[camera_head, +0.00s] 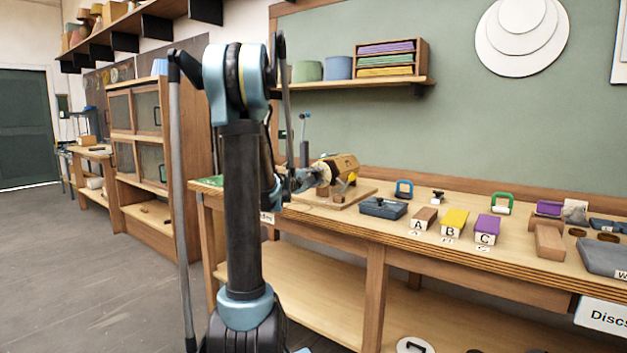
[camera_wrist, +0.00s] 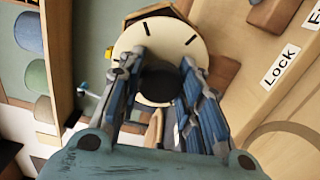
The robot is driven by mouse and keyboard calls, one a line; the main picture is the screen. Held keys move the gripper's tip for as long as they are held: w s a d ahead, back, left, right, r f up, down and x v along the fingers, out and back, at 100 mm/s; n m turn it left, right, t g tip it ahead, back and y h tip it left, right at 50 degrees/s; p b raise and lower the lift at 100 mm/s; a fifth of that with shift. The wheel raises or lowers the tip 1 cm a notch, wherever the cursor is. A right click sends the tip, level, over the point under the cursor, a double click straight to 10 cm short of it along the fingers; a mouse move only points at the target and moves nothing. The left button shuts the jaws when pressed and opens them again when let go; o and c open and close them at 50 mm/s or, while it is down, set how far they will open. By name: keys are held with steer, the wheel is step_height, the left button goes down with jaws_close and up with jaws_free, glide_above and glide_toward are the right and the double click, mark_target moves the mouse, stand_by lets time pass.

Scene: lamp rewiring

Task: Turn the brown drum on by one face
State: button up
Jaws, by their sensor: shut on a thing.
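The brown drum (camera_head: 346,165) lies on its side on a wooden base board (camera_head: 345,194) on the bench, with a patch of yellow on its side. A cream disc (camera_head: 323,175) is on the end facing my arm. In the wrist view the disc (camera_wrist: 196,54) has black tick marks, and the drum's brown edge (camera_wrist: 150,13) shows behind it. My gripper (camera_wrist: 161,72) is shut on the dark round knob (camera_wrist: 159,86) at the disc's middle. Its fingers lie on both sides of the knob. My arm partly hides this spot in the head view.
A "Lock" label (camera_wrist: 283,64) lies beside the disc. A wall shelf (camera_head: 375,85) hangs above.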

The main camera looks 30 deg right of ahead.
steer(key=shift+f+m, duration=0.1)
steer(key=shift+m, duration=0.3)
steer(key=o, duration=1.1)
steer(key=shift+a, duration=0.1)
steer(key=v, duration=1.1)
steer(key=shift+s+a, duration=0.15)
steer(key=shift+a, duration=0.25)
